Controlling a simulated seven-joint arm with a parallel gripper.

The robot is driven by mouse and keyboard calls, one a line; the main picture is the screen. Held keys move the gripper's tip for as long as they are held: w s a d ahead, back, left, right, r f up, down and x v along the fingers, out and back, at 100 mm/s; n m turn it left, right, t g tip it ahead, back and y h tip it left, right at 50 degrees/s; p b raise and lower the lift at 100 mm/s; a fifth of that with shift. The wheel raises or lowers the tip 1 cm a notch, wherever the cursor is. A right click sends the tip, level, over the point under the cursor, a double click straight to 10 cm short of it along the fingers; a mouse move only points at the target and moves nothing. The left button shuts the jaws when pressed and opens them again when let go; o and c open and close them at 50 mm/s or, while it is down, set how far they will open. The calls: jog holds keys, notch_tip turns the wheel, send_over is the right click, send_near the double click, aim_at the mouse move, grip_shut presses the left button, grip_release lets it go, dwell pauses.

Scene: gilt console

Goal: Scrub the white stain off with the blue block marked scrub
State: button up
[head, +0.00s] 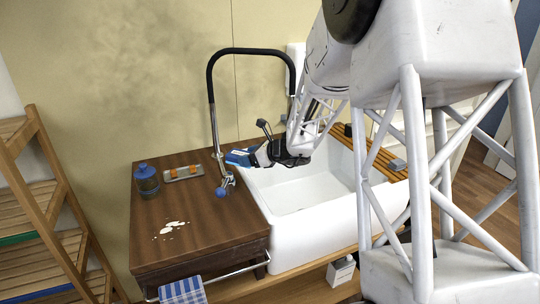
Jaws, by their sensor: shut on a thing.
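The white stain (172,227) is a few pale splotches on the dark wooden counter (200,240), near its front left. The blue block (238,158) is at the back right of the counter, by the sink's rear left corner. Its marking is too small to read. My gripper (258,156) is shut on the blue block, behind the faucet and well to the back right of the stain. The fingers are small and partly hidden, and I cannot tell whether the block touches the counter.
A black-hosed faucet (212,110) with a blue knob stands between block and stain. A blue-lidded jar (147,180) and a small tray (197,171) with orange pieces sit behind the stain. The white sink (300,195) lies right. A checked towel (182,291) hangs in front.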

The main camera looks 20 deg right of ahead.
jog(key=shift+n+g+y, duration=0.6)
jog(key=shift+n, duration=0.1)
jog(key=a, duration=0.6)
jog(key=s+a+r, duration=0.1)
jog(key=a, duration=0.1)
jog(key=shift+a+r, duration=0.1)
jog(key=shift+a, duration=0.3)
jog(key=s+a+n+g, duration=0.1)
jog(key=s+a, duration=0.3)
jog(key=a, duration=0.4)
jog(key=s+a+n+g+y, duration=0.1)
jog(key=s+a, duration=0.4)
jog(key=a, duration=0.3)
jog(key=s+a+f+n+g+y, duration=0.1)
jog(key=s+a, duration=0.4)
jog(key=a, duration=0.4)
jog(key=shift+n+g, duration=0.3)
jog(key=shift+g, duration=0.1)
jog(key=shift+s, duration=0.1)
jog(key=shift+f, duration=0.2)
